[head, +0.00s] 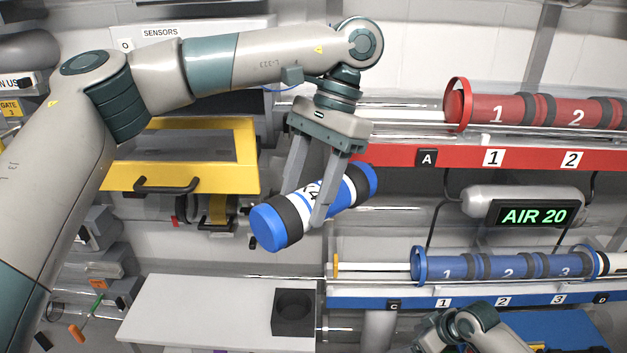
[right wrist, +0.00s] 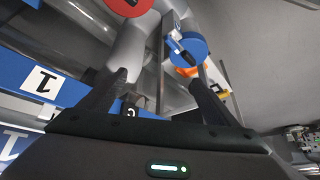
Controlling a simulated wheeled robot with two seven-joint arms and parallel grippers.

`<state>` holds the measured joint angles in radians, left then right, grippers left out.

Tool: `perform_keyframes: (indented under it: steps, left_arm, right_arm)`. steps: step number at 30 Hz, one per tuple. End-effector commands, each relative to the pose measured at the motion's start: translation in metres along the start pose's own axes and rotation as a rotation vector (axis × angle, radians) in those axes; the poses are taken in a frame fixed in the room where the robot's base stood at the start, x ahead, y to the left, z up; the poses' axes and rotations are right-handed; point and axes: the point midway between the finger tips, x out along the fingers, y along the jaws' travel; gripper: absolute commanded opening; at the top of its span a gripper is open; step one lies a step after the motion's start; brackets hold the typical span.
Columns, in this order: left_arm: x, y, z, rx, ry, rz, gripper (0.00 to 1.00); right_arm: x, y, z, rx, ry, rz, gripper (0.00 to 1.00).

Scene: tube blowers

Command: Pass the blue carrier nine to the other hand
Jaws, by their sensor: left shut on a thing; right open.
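The blue carrier (head: 270,227) has blue end caps, dark bands and a white label, partly hidden by a finger; I cannot read its number surely. My left gripper (head: 318,207) is shut on it around the middle, holding it tilted in the air, its right end higher. My right gripper (right wrist: 157,78) is open and empty in the right wrist view. A blue round end (right wrist: 187,50) shows beyond its fingers, apart from them; I cannot tell surely whether it is the held carrier. In the head view only part of my right arm shows at the bottom right.
A red tube rack (head: 400,156) is at the upper right. A blue rack (head: 420,300) with blue carriers is below, under the AIR 20 display (head: 533,215). A yellow-framed hatch (head: 190,180) is left. A white shelf (head: 190,310) bears a dark holder (head: 293,312).

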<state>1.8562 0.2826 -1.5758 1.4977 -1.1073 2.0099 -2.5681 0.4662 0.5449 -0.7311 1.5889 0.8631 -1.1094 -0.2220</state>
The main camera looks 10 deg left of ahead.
Motion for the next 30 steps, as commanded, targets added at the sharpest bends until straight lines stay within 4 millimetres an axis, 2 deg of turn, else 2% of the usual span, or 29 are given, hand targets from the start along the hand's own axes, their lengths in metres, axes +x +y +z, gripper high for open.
perform_keyframes:
  steps: [1, 6, 11, 15, 18, 22, 25, 30]
  left_arm:
    - [0.0, 0.0, 0.0, 0.0, 0.0, 0.0, 0.22]
    - [0.0, 0.0, 0.0, 0.0, 0.0, 0.0, 0.22]
    - [0.0, 0.0, 0.0, 0.0, 0.0, 0.0, 0.22]
    - [0.0, 0.0, 0.0, 0.0, 0.0, 0.0, 0.22]
    - [0.0, 0.0, 0.0, 0.0, 0.0, 0.0, 0.22]
    - [0.0, 0.0, 0.0, 0.0, 0.0, 0.0, 0.22]
    - [0.0, 0.0, 0.0, 0.0, 0.0, 0.0, 0.22]
    - [0.0, 0.0, 0.0, 0.0, 0.0, 0.0, 0.22]
  right_arm:
    - [-0.012, -0.005, -0.024, -0.046, 0.034, -0.007, 0.83]
    - [-0.05, -0.034, -0.093, -0.199, 0.142, -0.044, 0.83]
    - [-0.092, -0.071, -0.149, -0.356, 0.24, -0.084, 0.83]
    - [-0.132, -0.112, -0.188, -0.507, 0.32, -0.124, 0.83]
    - [-0.163, -0.145, -0.208, -0.622, 0.372, -0.156, 0.83]
    - [-0.203, -0.191, -0.224, -0.779, 0.431, -0.204, 0.83]
    - [-0.235, -0.229, -0.227, -0.904, 0.473, -0.246, 0.83]
    - [-0.285, -0.292, -0.221, -1.099, 0.546, -0.33, 0.83]
